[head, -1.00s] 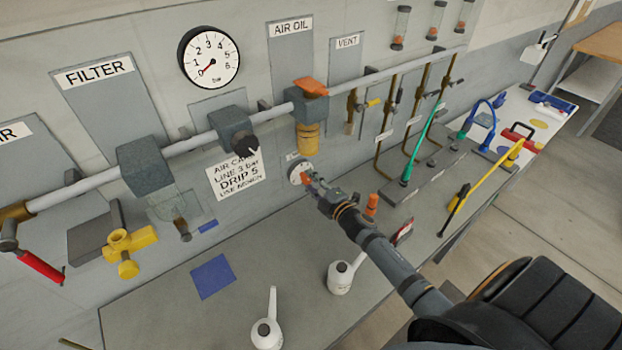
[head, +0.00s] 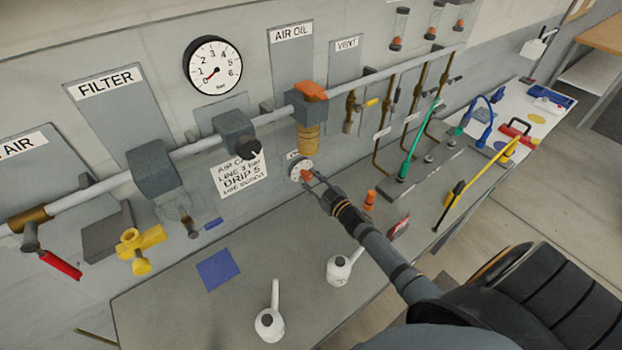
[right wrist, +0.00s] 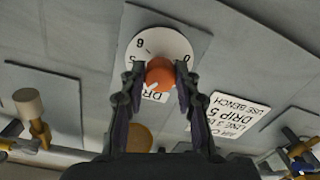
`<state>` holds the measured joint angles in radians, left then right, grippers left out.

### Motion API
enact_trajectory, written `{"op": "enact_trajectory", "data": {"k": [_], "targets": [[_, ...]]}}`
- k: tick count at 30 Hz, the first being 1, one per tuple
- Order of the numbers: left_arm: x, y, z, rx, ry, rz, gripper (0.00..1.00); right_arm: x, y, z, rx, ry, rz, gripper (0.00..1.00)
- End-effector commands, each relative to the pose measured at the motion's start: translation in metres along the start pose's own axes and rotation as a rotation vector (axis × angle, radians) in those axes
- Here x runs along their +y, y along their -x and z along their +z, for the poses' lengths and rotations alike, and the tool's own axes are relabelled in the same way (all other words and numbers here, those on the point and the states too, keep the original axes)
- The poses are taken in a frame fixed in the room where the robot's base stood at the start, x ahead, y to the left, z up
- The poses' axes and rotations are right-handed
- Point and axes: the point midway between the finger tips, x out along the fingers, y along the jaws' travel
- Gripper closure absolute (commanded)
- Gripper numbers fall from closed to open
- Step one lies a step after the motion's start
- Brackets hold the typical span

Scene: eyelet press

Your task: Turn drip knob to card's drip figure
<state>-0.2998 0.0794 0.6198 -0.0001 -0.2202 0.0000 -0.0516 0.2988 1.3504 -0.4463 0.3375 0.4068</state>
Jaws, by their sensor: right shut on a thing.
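The drip knob (head: 305,175) is a small orange knob on a round white dial (head: 295,165) on the wall, below the yellow-orange air oil bowl (head: 308,138). My right gripper (head: 313,182) reaches it from the right. In the right wrist view the gripper (right wrist: 157,74) has one finger on each side of the orange knob (right wrist: 160,75) and is shut on it. The dial (right wrist: 165,45) shows a 6, a 0 and a partly covered 5; the pointer setting is unclear. The white card (head: 240,176) reads "DRIP 5" and "LINE 3 bar". My left gripper is out of view.
A pressure gauge (head: 212,65) on the wall has its red needle near 0. An orange-topped item (head: 370,200) stands close beside the arm. A blue square (head: 217,270) lies on clear bench.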

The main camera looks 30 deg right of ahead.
Motion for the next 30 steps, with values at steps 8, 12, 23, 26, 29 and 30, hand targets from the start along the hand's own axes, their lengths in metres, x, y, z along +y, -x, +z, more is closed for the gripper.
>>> {"op": "enact_trajectory", "data": {"k": [8,12,23,26,29,30], "targets": [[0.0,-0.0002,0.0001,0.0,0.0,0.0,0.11,-0.0011,0.0006,0.0016,0.005,-0.262,-0.001,1.0],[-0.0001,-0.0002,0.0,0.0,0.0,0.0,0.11,-0.0014,0.0006,0.0016,0.008,-0.393,-0.002,1.0],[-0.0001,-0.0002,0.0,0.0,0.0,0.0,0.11,-0.002,0.0008,0.0021,0.014,-0.667,-0.002,1.0],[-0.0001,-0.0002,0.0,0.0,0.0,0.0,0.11,-0.0021,0.0009,0.0022,0.015,-0.721,-0.002,1.0],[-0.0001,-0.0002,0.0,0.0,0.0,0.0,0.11,-0.0022,0.0009,0.0023,0.015,-0.761,-0.002,1.0],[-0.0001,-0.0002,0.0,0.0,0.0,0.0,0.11,-0.0022,0.0009,0.0023,0.016,-0.774,-0.002,1.0]]}}
